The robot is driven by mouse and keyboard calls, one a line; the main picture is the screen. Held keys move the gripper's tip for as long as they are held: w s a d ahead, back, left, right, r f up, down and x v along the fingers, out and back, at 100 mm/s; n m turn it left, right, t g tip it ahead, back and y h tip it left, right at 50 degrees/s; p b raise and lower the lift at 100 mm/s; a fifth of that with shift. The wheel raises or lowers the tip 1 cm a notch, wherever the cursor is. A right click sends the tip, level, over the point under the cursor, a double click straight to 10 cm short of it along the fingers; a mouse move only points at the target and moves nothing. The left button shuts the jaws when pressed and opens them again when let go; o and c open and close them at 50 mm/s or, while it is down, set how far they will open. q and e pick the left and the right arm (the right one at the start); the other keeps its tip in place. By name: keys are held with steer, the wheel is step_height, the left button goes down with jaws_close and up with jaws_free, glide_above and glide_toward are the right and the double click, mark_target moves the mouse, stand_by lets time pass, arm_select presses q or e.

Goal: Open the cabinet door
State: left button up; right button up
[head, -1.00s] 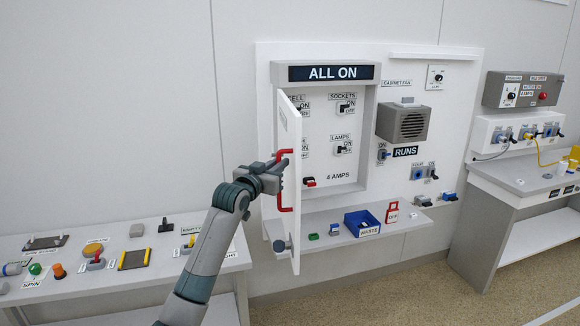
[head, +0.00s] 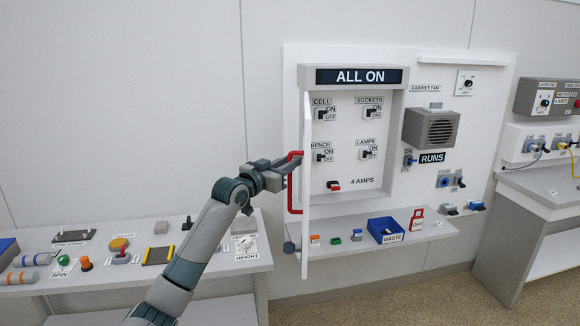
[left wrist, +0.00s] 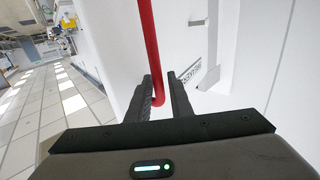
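The white cabinet door (head: 306,225) stands swung out from the left side of the cabinet (head: 393,125) and is seen almost edge-on. Its red handle (head: 291,200) is on the left face. My left gripper (head: 290,163) is at the upper part of that handle. In the left wrist view, the red handle (left wrist: 148,45) runs down between the two fingers of my left gripper (left wrist: 166,82), which are close around it. The switches inside the cabinet are uncovered. My right gripper is not in view.
A shelf under the cabinet holds a blue waste bin (head: 385,230) and small parts. A white bench (head: 140,275) with controls stands at left, and another bench (head: 545,190) stands at right. The floor in front is clear.

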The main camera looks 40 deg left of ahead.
arm_select(q)
steer(key=s+d+b, duration=0.1)
steer(key=s+b, duration=0.5)
steer(key=s, duration=1.1)
steer(key=shift+d+f+b, duration=0.25)
steer(key=shift+f+b, duration=0.05)
steer(key=shift+f, duration=0.05)
